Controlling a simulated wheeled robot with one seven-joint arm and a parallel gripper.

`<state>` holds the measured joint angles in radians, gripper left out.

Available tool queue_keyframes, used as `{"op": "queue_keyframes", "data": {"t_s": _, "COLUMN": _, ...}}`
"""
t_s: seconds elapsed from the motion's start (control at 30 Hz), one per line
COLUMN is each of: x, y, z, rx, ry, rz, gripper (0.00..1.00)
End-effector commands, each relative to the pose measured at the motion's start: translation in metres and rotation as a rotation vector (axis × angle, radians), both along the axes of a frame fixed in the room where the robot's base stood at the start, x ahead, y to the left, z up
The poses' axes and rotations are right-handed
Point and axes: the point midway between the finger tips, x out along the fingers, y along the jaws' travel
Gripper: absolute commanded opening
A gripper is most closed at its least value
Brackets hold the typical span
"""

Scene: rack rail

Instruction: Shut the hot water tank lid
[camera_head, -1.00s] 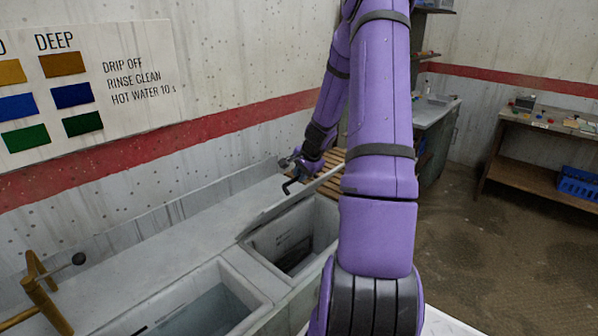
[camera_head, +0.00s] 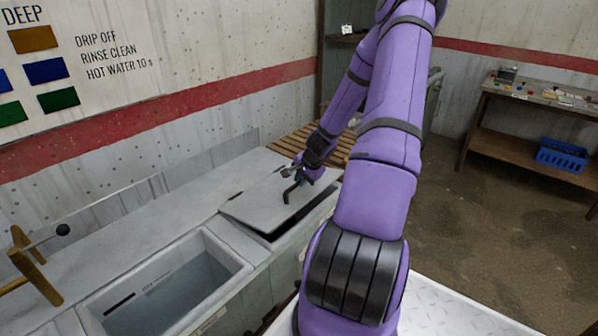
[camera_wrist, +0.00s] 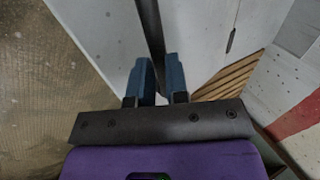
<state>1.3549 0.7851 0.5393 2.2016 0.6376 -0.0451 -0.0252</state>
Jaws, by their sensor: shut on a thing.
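The hot water tank lid (camera_head: 262,203) is a flat grey plate in the head view. It lies nearly flat over its tank, tilted a little, with a dark gap (camera_head: 300,221) along its front right edge. A dark bar handle (camera_head: 290,192) stands on the lid. My gripper (camera_head: 297,178) is at the handle, partly hidden by my wrist. In the wrist view, the blue fingers of my gripper (camera_wrist: 157,78) are shut on the dark handle bar (camera_wrist: 150,30), with pale grey surface beyond it.
An open basin (camera_head: 180,290) with water lies left of the lid. A slatted wooden rack (camera_head: 290,145) is behind the lid. A workbench (camera_head: 530,100) with a blue crate (camera_head: 561,155) stands at right, beyond clear floor.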

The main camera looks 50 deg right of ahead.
Motion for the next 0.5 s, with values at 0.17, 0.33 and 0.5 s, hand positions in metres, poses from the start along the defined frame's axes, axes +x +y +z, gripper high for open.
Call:
{"op": "queue_keyframes", "data": {"t_s": 0.17, "x": -0.0012, "y": 0.0002, "z": -0.0031, "rx": -0.001, "ry": 0.0, "rz": 0.003, "gripper": 0.22}}
{"op": "queue_keyframes", "data": {"t_s": 0.33, "x": -0.0013, "y": 0.0, "z": -0.003, "rx": 0.0, "ry": 0.0, "rz": 0.001, "gripper": 0.42}}
{"op": "queue_keyframes", "data": {"t_s": 0.5, "x": -0.0012, "y": 0.0, "z": -0.0027, "rx": 0.0, "ry": 0.0, "rz": 0.001, "gripper": 0.42}}
